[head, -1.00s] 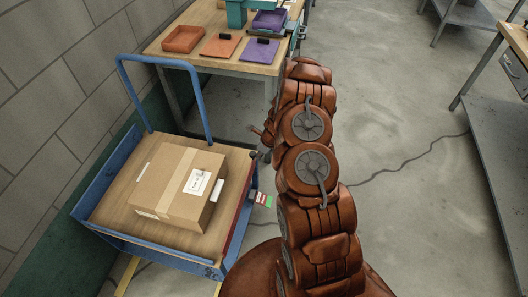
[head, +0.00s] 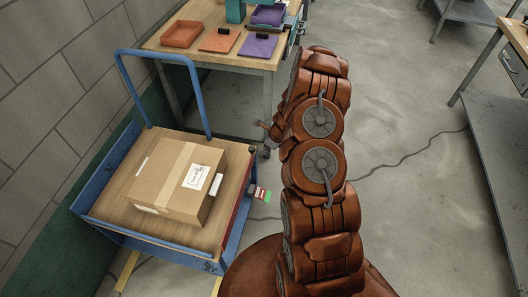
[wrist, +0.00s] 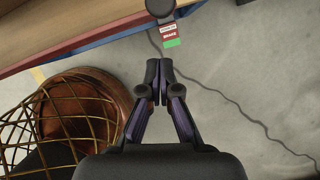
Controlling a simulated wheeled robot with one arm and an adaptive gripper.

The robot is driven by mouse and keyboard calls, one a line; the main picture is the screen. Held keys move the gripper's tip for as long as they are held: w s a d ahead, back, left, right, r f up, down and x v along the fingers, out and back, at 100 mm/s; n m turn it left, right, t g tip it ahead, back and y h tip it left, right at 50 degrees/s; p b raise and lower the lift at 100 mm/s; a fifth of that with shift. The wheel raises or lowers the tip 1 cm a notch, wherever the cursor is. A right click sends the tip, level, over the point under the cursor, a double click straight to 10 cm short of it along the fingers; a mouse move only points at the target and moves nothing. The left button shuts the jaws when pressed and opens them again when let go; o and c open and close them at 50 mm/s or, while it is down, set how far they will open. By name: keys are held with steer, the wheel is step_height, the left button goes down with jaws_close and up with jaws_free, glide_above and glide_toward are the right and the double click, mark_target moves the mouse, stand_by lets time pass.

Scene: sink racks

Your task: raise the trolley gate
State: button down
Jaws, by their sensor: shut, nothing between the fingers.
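The trolley (head: 118,189) is blue-framed with a wooden deck and stands at the left in the head view. A low dark red panel with blue edging, which I take for the gate (head: 238,212), runs along its right side. It also shows in the wrist view as a red strip (wrist: 97,33) at top left. A brake tag (head: 261,194) sits just right of it; the wrist view shows the tag (wrist: 170,34) beside a dark round knob (wrist: 160,9). My gripper (wrist: 159,71) is shut and empty, below the tag in the wrist view. My arm mostly hides it in the head view.
A cardboard box (head: 176,183) lies on the trolley deck. A workbench (head: 218,53) with trays stands behind it, and a wall (head: 45,120) borders the left. A cable (head: 405,160) crosses the floor. Open floor (head: 400,220) lies to the right.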

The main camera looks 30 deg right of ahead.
steer(key=v, duration=0.8)
steer(key=shift+w+a+b, duration=0.2)
steer(key=shift+b, duration=0.25)
steer(key=shift+r, duration=0.15)
steer(key=s+a+r+n+g, duration=0.1)
steer(key=s+a+r+n, duration=0.2)
steer(key=a+r+n, duration=0.3)
steer(key=s+a+r+n+g+y, duration=0.1)
steer(key=s+a+r+n, duration=0.35)
steer(key=a+r, duration=0.35)
steer(key=s+a+r+n, duration=0.2)
steer(key=a+r+n, duration=0.4)
steer(key=r, duration=0.2)
steer(key=s+r+n+g+h, duration=0.1)
steer(key=s+r+n, duration=0.2)
steer(key=s, duration=0.5)
steer(key=s+a+r+n+g+h, duration=0.1)
steer(key=s+r+n, duration=0.2)
steer(key=s+n, duration=0.3)
steer(key=s+r+n+g+h, duration=0.1)
steer(key=s+r+n, duration=0.2)
steer(key=s, duration=0.9)
steer(key=shift+a+r+n, duration=0.4)
steer(key=shift+n, duration=0.35)
